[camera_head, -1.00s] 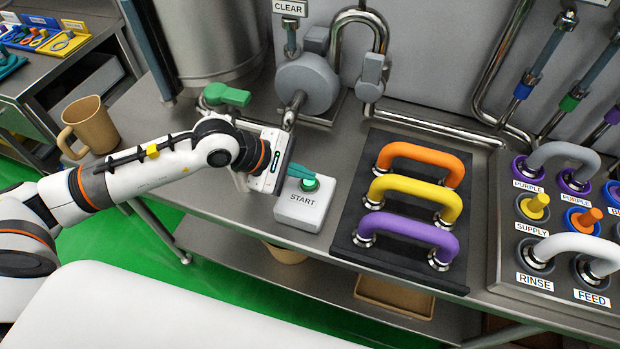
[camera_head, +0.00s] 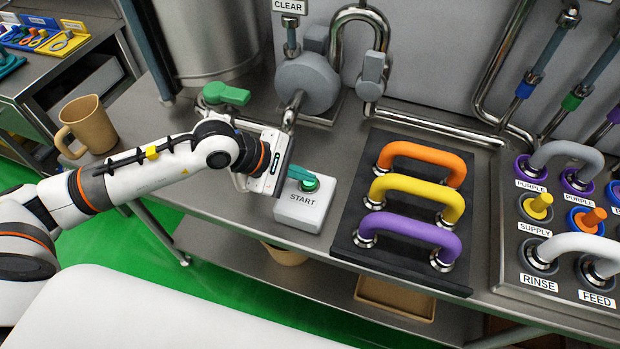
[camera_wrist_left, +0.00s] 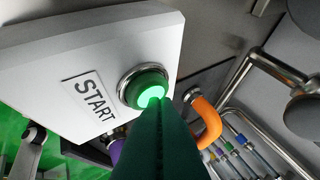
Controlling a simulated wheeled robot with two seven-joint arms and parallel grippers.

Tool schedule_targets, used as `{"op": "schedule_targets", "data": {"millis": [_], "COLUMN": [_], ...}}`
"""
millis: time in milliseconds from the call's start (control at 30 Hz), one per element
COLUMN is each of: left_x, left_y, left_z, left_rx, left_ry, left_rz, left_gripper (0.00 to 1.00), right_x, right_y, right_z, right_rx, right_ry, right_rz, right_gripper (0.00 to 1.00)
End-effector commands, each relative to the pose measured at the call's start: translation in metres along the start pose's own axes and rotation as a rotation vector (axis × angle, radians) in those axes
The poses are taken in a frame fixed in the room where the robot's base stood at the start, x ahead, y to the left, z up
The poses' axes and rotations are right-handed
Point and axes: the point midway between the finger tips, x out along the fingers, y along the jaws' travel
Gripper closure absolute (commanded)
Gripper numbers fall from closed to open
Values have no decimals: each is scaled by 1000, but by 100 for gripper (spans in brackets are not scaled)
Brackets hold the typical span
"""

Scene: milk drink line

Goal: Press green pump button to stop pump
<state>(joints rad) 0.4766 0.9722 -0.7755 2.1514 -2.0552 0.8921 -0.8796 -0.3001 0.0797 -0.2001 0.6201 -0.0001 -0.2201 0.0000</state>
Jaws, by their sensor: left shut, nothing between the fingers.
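The green button (camera_head: 311,185) sits on top of the white box marked START (camera_head: 301,210) near the table's front edge. In the left wrist view the button (camera_wrist_left: 147,90) has a metal ring and glows bright green at its middle. My left gripper (camera_head: 314,178) is shut and empty, with its green fingertips at the button, over its top in the head view. In the left wrist view the closed fingers (camera_wrist_left: 163,118) reach up to the button's lower edge and hide a little of it. I cannot tell whether they touch it. My right gripper is not in view.
A black rack with orange (camera_head: 424,163), yellow (camera_head: 420,194) and purple (camera_head: 410,232) hoses stands right of the box. The grey pump (camera_head: 308,83) and its pipes are behind. A green-handled valve (camera_head: 226,94) lies behind my left arm. A tan mug (camera_head: 88,124) is at left.

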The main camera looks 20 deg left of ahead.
Motion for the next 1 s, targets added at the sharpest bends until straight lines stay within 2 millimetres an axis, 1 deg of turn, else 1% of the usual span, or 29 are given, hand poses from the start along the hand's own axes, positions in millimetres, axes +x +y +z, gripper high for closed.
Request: {"op": "schedule_targets", "data": {"millis": [167, 333, 700, 1000], "left_x": [2, 0, -11, -12], "left_y": [1, 1, -8, -9], "left_z": [1, 1, -8, -8], "left_rx": [0, 0, 0, 0], "left_ry": [0, -1, -1, -1], "left_rz": [1, 1, 0, 0], "left_gripper": [100, 100, 100, 100], "right_x": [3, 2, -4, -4], "right_y": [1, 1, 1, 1], "right_z": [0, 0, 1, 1], "right_rx": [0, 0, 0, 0], "right_ry": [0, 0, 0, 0], "right_rz": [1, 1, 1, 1], "right_gripper": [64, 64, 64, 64]}}
